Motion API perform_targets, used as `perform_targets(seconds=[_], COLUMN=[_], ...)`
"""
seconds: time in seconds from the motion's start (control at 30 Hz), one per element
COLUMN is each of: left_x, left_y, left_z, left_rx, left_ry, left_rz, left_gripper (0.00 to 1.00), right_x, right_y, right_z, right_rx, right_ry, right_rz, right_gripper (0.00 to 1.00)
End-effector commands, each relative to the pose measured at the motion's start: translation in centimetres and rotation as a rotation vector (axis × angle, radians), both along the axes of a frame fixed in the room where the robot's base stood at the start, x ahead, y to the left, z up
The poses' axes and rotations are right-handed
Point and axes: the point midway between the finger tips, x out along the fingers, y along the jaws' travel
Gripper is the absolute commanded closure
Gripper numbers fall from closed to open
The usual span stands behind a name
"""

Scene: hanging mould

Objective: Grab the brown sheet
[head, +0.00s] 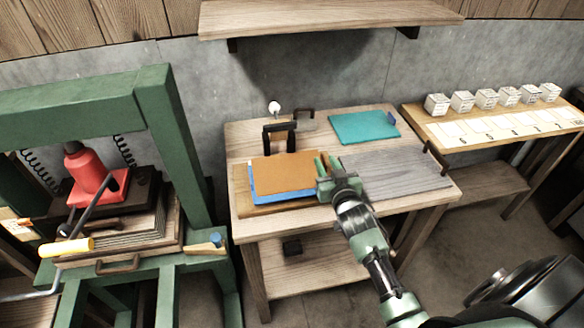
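The brown sheet (283,173) lies flat on top of a blue sheet (262,194) on the left part of the wooden table. The blue sheet shows along its left and front edges. My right gripper (328,166) is at the right edge of the brown sheet, with its two green fingers apart. I cannot tell whether the sheet's edge is between the fingers. My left gripper is not in view.
A grey board (395,170) lies right of the sheets, partly behind my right arm. A teal sheet (363,126) lies at the back. A dark clamp-like handle (280,137) stands behind the brown sheet. A green press (170,130) stands left; a shelf (320,15) hangs above.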

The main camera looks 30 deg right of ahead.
Motion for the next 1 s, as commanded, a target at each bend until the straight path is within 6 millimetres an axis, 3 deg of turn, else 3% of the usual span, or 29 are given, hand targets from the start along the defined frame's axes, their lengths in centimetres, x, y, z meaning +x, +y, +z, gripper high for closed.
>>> perform_targets(seconds=[0.13,0.4,0.43,0.53,1.0], left_x=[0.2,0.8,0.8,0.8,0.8], left_y=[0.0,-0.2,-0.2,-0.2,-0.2], left_z=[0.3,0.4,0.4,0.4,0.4], left_rx=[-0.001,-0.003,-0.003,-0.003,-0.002], left_ry=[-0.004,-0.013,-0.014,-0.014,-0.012], left_rz=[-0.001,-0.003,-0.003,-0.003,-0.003], left_gripper=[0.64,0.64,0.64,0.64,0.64], right_x=[1.7,2.0,2.0,2.0,2.0], right_y=[-0.4,-0.4,-0.4,-0.4,-0.5], right_z=[-0.2,-0.4,-0.4,-0.4,0.0], right_rx=[0.000,0.000,0.000,0.000,0.000], right_ry=[0.001,0.000,0.000,0.000,0.000], right_rz=[0.000,0.000,0.000,0.000,0.000], right_gripper=[0.70,0.70,0.73,1.00,1.00])
